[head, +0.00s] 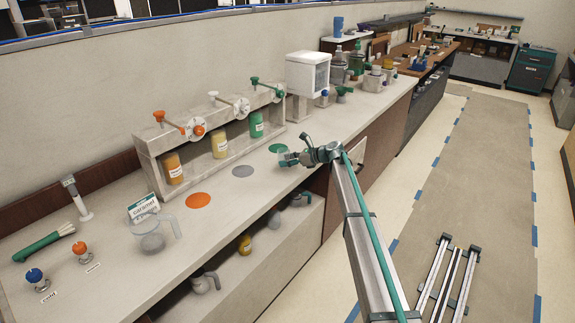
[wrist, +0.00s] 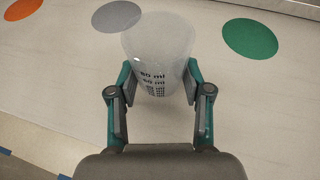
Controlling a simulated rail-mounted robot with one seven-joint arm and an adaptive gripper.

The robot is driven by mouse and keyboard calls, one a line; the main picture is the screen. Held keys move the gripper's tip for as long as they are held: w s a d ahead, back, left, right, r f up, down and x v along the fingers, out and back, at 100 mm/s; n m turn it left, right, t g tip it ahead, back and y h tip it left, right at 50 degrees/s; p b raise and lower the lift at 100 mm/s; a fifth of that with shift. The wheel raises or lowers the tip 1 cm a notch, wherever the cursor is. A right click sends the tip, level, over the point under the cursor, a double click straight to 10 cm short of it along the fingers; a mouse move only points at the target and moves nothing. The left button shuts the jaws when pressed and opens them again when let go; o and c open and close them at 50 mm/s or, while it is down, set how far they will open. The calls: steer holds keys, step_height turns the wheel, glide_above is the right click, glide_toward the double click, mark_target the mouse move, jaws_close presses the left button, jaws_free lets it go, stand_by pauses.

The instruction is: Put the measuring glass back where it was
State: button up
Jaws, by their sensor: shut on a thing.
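The measuring glass is clear, with dark ml marks on its side, and shows between my fingers in the wrist view (wrist: 158,45). In the head view it is small and partly hidden at the end of my arm, over the counter's front part, in front of the green disc (head: 278,148). My gripper (wrist: 160,82) is shut on the glass, one finger on each side; it also shows in the head view (head: 290,158). In the wrist view the glass lies between the grey disc (wrist: 117,16) and the green disc (wrist: 250,38), overlapping the grey one's edge. I cannot tell whether its base touches the counter.
An orange disc (head: 198,200) and a grey disc (head: 243,171) lie along the counter. Behind them stands a dispenser rack (head: 197,147) with orange, yellow and green bottles. A clear jug (head: 152,236) and a caramel sign (head: 143,207) stand to the left. Counter between the discs is bare.

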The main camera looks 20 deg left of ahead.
steer(key=shift+f, duration=1.15)
steer(key=shift+f, duration=0.1)
steer(key=o, duration=1.3)
